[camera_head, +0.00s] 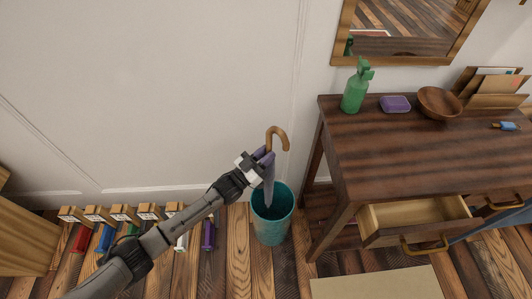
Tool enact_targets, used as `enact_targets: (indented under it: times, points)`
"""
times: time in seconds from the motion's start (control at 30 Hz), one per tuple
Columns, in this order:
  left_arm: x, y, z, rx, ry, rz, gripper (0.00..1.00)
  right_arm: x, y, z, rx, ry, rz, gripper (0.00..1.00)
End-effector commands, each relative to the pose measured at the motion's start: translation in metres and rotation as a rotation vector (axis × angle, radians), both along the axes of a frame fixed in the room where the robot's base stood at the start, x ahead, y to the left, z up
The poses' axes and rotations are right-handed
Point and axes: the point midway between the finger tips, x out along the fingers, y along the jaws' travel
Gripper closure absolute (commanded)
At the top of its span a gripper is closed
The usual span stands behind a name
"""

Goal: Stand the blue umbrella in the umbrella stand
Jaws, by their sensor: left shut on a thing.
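An umbrella (268,185) with a curved wooden handle (279,134) hangs nearly upright, its folded cloth a muted bluish purple. My left gripper (260,161) is shut on it just below the handle. The teal umbrella stand (272,226) is on the floor directly below, left of the console table. The umbrella's lower end overlaps the stand's open mouth; I cannot tell how deep it reaches or whether it touches the bottom. My right gripper is not in view.
A dark wooden table (420,150) with an open drawer (415,218) stands right of the stand. Several coloured items with wooden tops line the wall at lower left. A beige mat (375,284) lies in front.

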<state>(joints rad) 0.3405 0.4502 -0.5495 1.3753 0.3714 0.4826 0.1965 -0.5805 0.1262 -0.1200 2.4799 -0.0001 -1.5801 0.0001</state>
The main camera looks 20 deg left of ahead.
Motion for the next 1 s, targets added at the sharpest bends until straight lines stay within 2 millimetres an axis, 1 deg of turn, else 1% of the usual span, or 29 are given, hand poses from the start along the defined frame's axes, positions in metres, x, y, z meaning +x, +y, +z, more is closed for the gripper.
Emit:
enact_targets:
  times: [0.03,1.0]
  points:
    - [0.0,0.0,-0.006,-0.001,-0.002,0.0,1.0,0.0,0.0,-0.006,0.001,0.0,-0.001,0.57]
    - [0.0,0.0,-0.079,0.0,-0.001,0.0,1.0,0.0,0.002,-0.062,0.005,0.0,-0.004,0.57]
